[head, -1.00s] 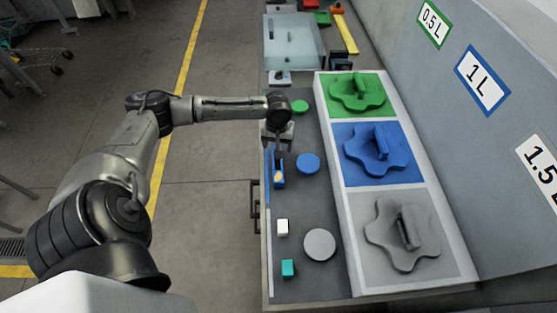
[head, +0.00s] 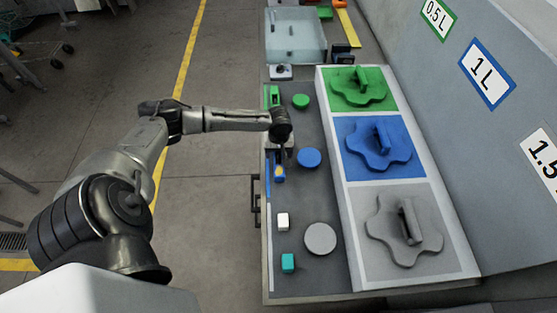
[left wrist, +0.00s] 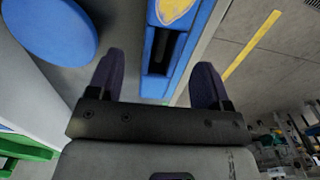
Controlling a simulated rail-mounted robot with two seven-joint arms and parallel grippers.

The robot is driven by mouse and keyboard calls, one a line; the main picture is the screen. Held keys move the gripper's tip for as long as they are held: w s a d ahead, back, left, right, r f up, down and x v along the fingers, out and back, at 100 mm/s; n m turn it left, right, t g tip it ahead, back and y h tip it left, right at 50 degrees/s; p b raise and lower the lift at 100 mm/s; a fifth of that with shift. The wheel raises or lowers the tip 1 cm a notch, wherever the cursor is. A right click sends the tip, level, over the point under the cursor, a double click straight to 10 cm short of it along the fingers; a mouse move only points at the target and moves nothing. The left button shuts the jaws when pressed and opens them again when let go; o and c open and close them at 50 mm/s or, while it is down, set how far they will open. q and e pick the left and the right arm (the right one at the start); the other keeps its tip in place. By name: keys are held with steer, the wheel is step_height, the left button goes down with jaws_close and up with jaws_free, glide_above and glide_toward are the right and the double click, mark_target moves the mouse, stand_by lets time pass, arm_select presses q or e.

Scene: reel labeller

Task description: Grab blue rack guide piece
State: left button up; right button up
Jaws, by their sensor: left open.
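A blue guide piece (head: 279,173) with a yellow mark and a dark slot sits near the left edge of the dark bench top. It also shows in the left wrist view (left wrist: 160,50), running away from between my fingers. My left gripper (head: 281,155) is over the piece's far end in the head view and hides part of it. In the left wrist view my left gripper (left wrist: 157,78) is open and empty, one finger on each side of the piece. I cannot tell how far the fingertips are above it. My right gripper is not in view.
A blue disc (head: 309,158) lies beside the piece, with a green disc (head: 300,101) and grey disc (head: 320,239) along the bench. A blue strip (head: 268,180) lines the edge. White (head: 283,221) and teal (head: 287,262) blocks stand nearer. Lobed handled plates (head: 365,157) fill the right side.

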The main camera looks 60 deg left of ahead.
mark_target(279, 159)
arm_select(q)
steer(key=shift+f, duration=2.6)
steer(key=c, duration=1.1)
steer(key=shift+r, duration=0.15)
steer(key=shift+c, duration=0.2)
